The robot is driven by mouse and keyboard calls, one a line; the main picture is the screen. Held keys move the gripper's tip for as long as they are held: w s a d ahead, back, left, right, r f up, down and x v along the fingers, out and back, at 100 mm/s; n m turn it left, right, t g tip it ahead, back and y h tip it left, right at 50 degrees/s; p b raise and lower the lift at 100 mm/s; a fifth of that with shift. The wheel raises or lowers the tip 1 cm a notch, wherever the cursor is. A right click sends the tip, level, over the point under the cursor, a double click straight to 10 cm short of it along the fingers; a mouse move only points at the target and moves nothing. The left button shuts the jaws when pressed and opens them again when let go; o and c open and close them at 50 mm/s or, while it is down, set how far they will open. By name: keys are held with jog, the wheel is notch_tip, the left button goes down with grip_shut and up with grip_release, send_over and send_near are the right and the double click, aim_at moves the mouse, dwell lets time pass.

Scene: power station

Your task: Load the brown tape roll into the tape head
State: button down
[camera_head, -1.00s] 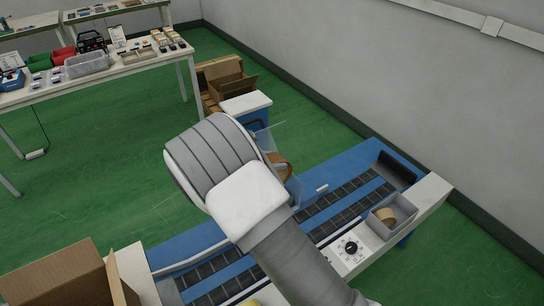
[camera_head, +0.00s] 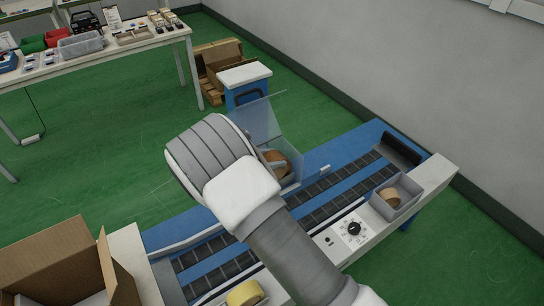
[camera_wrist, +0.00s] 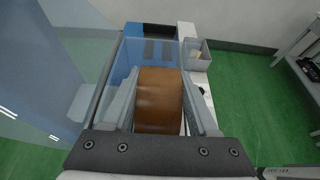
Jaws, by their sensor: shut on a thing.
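The brown tape roll (camera_wrist: 158,100) sits between the two grey fingers of my gripper (camera_wrist: 160,76), which is shut on it. In the head view the roll (camera_head: 278,164) shows partly past my wrist, in front of a clear panel (camera_head: 258,120), over the blue taping machine (camera_head: 345,150). The clear panel (camera_wrist: 70,60) stands to the left of the fingers in the wrist view. I cannot make out the tape head; my arm and the panel cover part of that area. Whether the roll touches anything below is hidden.
A grey bin (camera_head: 411,187) with a tan roll (camera_head: 389,195) sits on the machine's white side ledge, near a black dial (camera_head: 354,229). An open carton (camera_head: 50,265) is at lower left.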

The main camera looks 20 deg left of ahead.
jog(key=shift+c, duration=0.4)
grip_release()
notch_tip(320, 180, up, 14)
jog(key=p, duration=0.8)
dwell(0.5)
